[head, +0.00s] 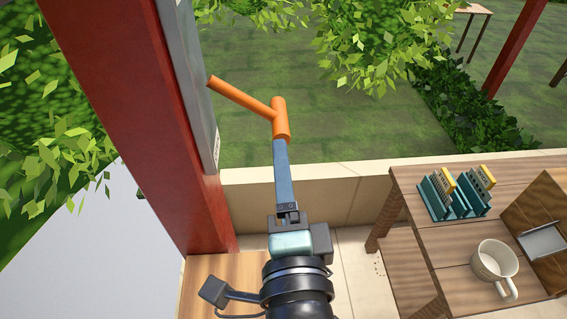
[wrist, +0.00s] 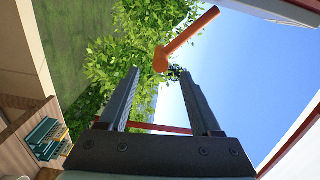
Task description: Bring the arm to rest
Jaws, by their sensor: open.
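My gripper (head: 279,143) points away from me, up the middle of the head view. In the wrist view my gripper (wrist: 158,73) has its two dark fingers well apart, with nothing between them. An orange crank handle (head: 280,118) lies just past the fingertips in the head view. The orange handle also shows beyond the fingertips in the wrist view (wrist: 161,60). I cannot tell whether a finger touches it. Its orange arm reaches left toward a grey panel (head: 190,70) on a red post.
The red post (head: 130,100) stands close on my left. A low pale wall (head: 330,195) runs behind my arm. At right, a wooden table (head: 440,240) holds a white mug (head: 494,265), a teal rack (head: 455,197) with yellow-topped pieces, and a wooden box (head: 540,215). Leaves hang above.

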